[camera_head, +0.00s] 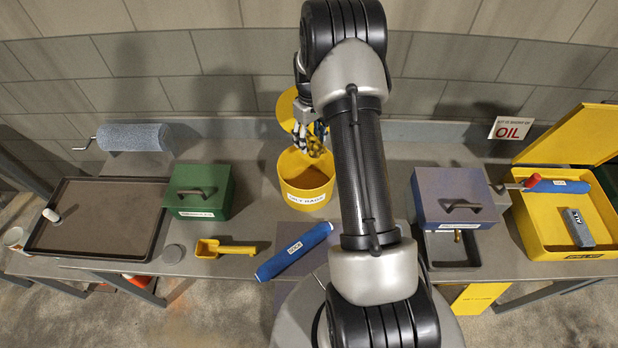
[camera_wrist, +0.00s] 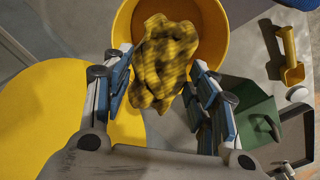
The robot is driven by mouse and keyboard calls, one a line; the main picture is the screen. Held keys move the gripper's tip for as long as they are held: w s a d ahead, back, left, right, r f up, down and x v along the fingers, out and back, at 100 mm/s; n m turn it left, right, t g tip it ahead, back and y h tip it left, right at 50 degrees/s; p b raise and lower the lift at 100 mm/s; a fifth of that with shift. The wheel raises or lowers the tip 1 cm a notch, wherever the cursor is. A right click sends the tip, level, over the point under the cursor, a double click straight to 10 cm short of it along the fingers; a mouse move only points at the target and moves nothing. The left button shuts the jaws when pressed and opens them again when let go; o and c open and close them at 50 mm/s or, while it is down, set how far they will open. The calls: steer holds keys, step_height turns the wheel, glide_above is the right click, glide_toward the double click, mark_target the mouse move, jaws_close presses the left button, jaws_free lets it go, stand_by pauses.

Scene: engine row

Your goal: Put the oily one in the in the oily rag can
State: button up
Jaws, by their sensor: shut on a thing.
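My gripper (camera_head: 314,132) is shut on a yellow rag (camera_head: 316,147) with dark blotches. In the wrist view, the rag (camera_wrist: 165,62) hangs between the two fingers (camera_wrist: 163,90). The yellow oily rag can (camera_head: 292,188) stands on the bench below, with a white label on its front. Its round lid (camera_head: 286,108) stands open at the back. In the wrist view, the rag is over the mouth of the can (camera_wrist: 219,32), and the open lid (camera_wrist: 50,125) lies to the left. My arm hides part of the bench right of the can.
A green box (camera_head: 199,190) stands left of the can. A blue roll (camera_head: 293,251) and a yellow scoop (camera_head: 226,249) lie in front. A purple-grey box (camera_head: 455,195) and an open yellow case (camera_head: 560,240) are at right. A dark tray (camera_head: 95,225) is at far left.

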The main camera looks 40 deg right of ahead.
steer(key=shift+w+f+b, duration=0.1)
steer(key=shift+f+b, duration=0.7)
steer(key=shift+f, duration=1.2)
steer(key=o, duration=1.1)
steer(key=shift+r, duration=0.15)
step_height(320, 180, up, 12)
steer(key=shift+f, duration=0.1)
